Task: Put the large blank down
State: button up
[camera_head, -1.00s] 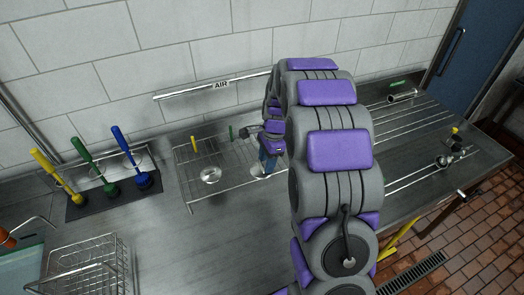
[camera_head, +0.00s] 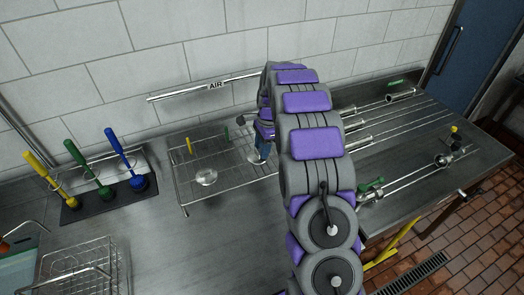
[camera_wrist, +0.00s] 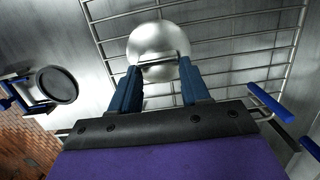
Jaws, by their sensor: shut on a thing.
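The large blank, a shiny silver round disc (camera_wrist: 160,40) with a bar across its near side, is between my fingertips in the wrist view. My gripper (camera_wrist: 159,68) has two blue fingers shut on that bar. In the head view my gripper (camera_head: 263,147) is over the right part of the wire rack (camera_head: 230,190), with the disc's edge (camera_head: 255,158) showing below it. The rack's bars (camera_wrist: 235,40) lie behind the disc in the wrist view; I cannot tell whether the disc touches them. A smaller silver disc (camera_head: 206,177) is at the rack's left front.
Yellow, green and blue brushes (camera_head: 122,155) stand at the left. A wire basket (camera_head: 85,270) is at the front left. Metal rods (camera_head: 400,125) lie to the right of my arm. The counter (camera_head: 170,245) in front of the rack is bare.

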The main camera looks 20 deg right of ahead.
aim_at(257, 153)
jog(key=shift+a+f, duration=0.3)
jog(key=shift+f, duration=0.45)
jog(key=shift+a+f, duration=0.1)
jog(key=shift+a, duration=0.6)
